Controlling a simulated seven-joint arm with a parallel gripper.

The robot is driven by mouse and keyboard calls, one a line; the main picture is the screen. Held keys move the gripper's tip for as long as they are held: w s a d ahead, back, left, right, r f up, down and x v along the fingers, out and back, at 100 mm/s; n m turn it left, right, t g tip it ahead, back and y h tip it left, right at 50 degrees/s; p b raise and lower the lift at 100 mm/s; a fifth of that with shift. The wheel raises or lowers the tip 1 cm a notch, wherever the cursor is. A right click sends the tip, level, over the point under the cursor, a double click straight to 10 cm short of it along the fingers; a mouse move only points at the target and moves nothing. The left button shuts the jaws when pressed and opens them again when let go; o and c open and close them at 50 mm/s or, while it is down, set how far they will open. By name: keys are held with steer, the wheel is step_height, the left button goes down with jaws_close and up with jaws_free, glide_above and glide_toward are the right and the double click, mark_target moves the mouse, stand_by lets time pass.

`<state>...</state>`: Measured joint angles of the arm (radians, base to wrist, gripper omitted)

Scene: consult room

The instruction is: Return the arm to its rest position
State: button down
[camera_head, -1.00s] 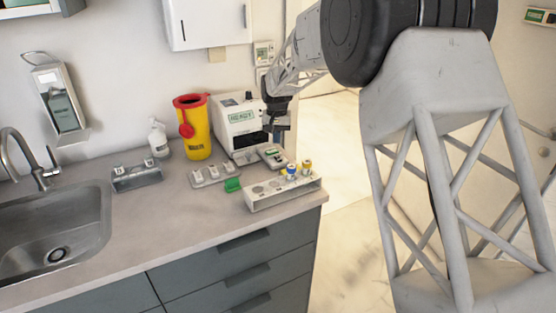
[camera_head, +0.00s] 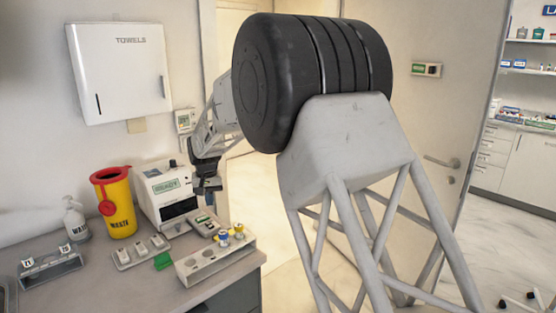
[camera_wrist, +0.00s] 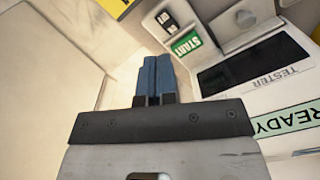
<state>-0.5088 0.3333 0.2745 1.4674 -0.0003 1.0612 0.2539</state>
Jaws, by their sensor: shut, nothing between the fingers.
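My gripper (camera_head: 207,188) hangs at the end of my arm, just right of the white tester (camera_head: 160,204) and above the counter's back right part. In the wrist view, the two blue fingers (camera_wrist: 154,76) are together with nothing between them. Whether the gripper touches the tester cannot be told. My arm's large dark joint and lattice link fill the middle of the head view.
A towel dispenser (camera_head: 120,75) hangs above. Open floor (camera_head: 262,185) lies right of the counter.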

steer(key=s+d+r+m, duration=0.1)
steer(key=s+d+r, duration=0.3)
steer(key=s+d, duration=0.45)
steer(key=s+d+r+t, duration=0.1)
steer(key=s+d+r, duration=0.4)
steer(key=d, duration=0.6)
steer(key=s+d+r+m, duration=0.1)
steer(key=s+d+r, duration=0.3)
steer(key=s+d, duration=0.45)
steer(key=s+d+f, duration=0.1)
steer(key=s+d, duration=0.4)
steer(key=s, duration=0.4)
steer(key=s+d+f+t, duration=0.1)
steer(key=s+d+f, duration=0.1)
steer(key=s+d, duration=0.4)
steer(key=s+d+f+m, duration=0.1)
steer(key=s+d, duration=0.5)
steer(key=s, duration=0.7)
steer(key=shift+s+f+t, duration=0.2)
steer(key=shift+f+t, duration=0.1)
steer(key=shift+f, duration=0.1)
